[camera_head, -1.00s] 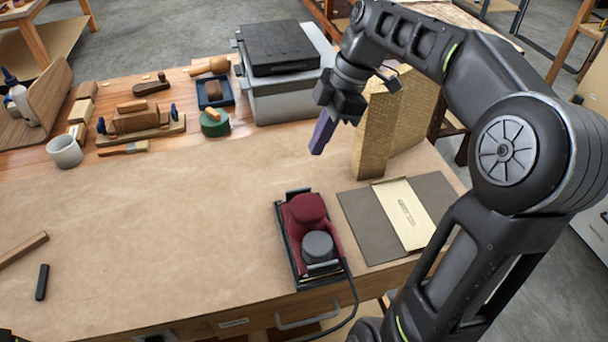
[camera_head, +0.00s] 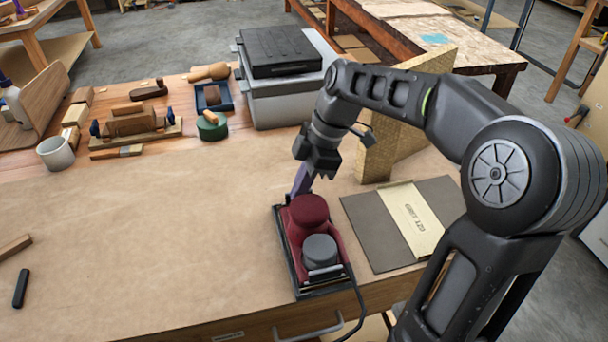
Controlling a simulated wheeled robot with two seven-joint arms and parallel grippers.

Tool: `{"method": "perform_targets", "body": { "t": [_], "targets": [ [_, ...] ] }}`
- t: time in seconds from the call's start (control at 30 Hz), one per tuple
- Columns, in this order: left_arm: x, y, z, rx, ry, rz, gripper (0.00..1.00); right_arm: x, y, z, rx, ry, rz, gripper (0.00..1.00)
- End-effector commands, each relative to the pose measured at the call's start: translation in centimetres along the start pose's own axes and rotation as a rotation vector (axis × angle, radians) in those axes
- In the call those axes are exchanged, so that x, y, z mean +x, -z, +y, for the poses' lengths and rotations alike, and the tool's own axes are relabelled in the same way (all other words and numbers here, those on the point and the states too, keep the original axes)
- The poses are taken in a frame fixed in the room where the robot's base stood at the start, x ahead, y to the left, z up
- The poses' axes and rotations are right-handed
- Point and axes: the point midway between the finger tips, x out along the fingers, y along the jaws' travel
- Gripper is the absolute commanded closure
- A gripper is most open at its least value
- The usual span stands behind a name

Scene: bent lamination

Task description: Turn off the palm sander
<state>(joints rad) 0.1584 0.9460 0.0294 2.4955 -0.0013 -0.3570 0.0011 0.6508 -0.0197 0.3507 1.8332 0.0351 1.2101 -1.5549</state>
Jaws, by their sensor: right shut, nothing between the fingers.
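The palm sander (camera_head: 312,243) lies on the paper-covered bench near its front edge. It has a dark red body, a round red top, a grey round cap and a black base. Its black cord hangs over the front edge. My right gripper (camera_head: 299,190) is shut and empty, pointing down at the sander's far end, just behind the red top. The red top partly hides its fingertips, so I cannot tell whether they touch the sander. The sander's switch cannot be made out. My left gripper is not in view.
Sandpaper sheets (camera_head: 405,222) lie right of the sander. A tan upright board (camera_head: 378,150) stands behind them. The bench's left middle is clear.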

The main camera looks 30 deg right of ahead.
Motion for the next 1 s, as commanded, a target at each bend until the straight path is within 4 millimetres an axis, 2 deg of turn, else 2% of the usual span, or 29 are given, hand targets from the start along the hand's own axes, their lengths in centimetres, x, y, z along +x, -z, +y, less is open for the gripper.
{"method": "perform_targets", "body": {
  "t": [0.43,0.57,1.0],
  "targets": [
    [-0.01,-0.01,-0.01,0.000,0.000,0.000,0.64,0.56,-0.07,-0.03,-0.001,0.001,-0.004,1.00],
    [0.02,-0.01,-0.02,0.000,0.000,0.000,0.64,1.10,0.16,-0.11,-0.005,0.006,-0.057,1.00],
    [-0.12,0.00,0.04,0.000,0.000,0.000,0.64,0.75,-0.58,-0.10,0.003,0.006,-0.060,1.00]
  ]
}}
